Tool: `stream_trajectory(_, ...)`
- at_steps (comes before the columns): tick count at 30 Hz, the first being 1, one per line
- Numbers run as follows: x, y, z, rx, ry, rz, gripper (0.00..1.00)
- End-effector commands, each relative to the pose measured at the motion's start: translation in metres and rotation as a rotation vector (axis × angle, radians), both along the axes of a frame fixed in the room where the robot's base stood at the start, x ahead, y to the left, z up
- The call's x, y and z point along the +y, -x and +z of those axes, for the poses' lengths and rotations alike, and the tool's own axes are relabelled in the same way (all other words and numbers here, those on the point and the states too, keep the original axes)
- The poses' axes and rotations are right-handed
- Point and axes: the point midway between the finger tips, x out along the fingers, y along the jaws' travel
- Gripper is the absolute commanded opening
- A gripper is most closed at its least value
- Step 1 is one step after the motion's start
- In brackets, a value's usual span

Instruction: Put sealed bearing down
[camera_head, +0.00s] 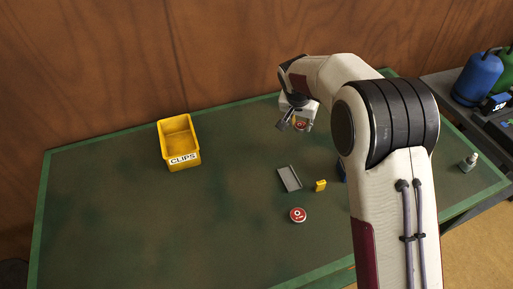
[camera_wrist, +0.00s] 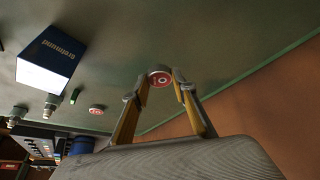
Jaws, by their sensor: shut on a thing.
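The sealed bearing, a small round piece with a red and white face, sits between the fingertips of my gripper (camera_wrist: 160,84) in the wrist view (camera_wrist: 160,77). My gripper is shut on it. In the head view my gripper (camera_head: 298,117) is over the far part of the green table (camera_head: 230,225), with the bearing's red face (camera_head: 300,125) just visible at the fingers. The gap between bearing and table is hard to judge.
A similar red disc (camera_head: 298,215) lies nearer the front. A grey tray (camera_head: 289,178) and small yellow box (camera_head: 320,185) lie behind it. A yellow CLIPS bin (camera_head: 183,161) stands left. A blue box (camera_wrist: 50,50) is partly hidden by my arm in the head view.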

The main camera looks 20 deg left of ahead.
Motion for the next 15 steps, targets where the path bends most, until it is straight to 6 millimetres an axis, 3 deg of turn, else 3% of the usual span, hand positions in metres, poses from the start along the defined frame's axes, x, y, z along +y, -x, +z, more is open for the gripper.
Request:
stream_trajectory(1,0.017,0.008,0.000,-0.002,0.002,0.025,0.04)
stream_trajectory(9,0.091,0.047,0.003,-0.014,0.009,0.127,0.04)
stream_trajectory(15,0.126,0.067,0.007,-0.026,0.014,0.166,0.04)
